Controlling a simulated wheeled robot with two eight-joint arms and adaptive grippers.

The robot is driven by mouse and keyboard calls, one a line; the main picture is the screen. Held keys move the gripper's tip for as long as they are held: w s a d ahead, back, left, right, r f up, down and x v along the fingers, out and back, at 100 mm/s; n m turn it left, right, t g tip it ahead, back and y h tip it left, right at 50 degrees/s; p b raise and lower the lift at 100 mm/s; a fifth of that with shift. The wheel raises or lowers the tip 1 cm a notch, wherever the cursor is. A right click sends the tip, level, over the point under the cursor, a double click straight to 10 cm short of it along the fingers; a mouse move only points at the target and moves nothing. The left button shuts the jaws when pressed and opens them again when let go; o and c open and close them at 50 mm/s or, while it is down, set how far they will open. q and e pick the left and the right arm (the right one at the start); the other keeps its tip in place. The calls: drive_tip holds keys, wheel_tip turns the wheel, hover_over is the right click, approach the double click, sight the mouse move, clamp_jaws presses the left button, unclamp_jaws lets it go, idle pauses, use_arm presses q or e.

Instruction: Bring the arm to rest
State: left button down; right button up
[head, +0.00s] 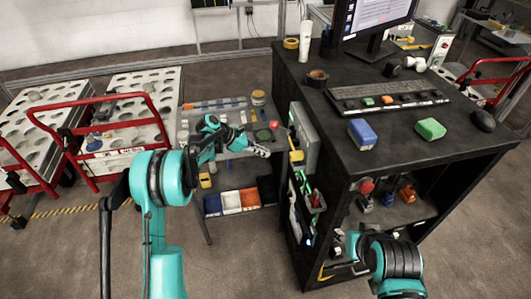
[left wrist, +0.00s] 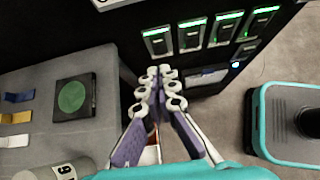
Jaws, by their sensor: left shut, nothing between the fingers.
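My left arm reaches forward in the head view. Its gripper (head: 262,150) is over the right part of the small grey work table (head: 185,125), close to the side of the black desk. In the left wrist view the white and purple fingers of the left gripper (left wrist: 161,72) come together at their tips, shut with nothing between them. The left gripper is apart from the desk's side. Of my right arm only teal and black links show at the lower right of the head view; its gripper cannot be made out.
The black desk (head: 428,158) carries a monitor (head: 372,20), a keyboard (head: 385,97), a blue box (head: 361,134) and a green box (head: 430,129). Green-lit devices (left wrist: 191,35) hang on its side. A red-handled cart (head: 120,150) stands left. Bare floor lies in front.

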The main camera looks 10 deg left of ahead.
use_arm(q)
drive_tip(key=shift+r, duration=0.1)
drive_tip(key=s+a+r+m+t+y, duration=0.1)
drive_tip(key=s+a+r+m+y, duration=0.15)
drive_tip(key=s+r+m, duration=0.4)
drive_tip(key=s+a+r+m+t+y, duration=0.1)
drive_tip(key=s+r+m+y, duration=0.25)
drive_tip(key=s+r, duration=0.55)
drive_tip(key=s+a+f+m+t+y, duration=0.1)
drive_tip(key=s+m, duration=0.4)
drive_tip(key=s, duration=0.6)
drive_tip(key=s+a+f+m+t+y, duration=0.1)
drive_tip(key=s+a+f+m, duration=0.3)
drive_tip(key=s, duration=0.7)
drive_tip(key=a+m+y, duration=0.1)
drive_tip(key=m, duration=0.1)
drive_tip(key=shift+m, duration=0.3)
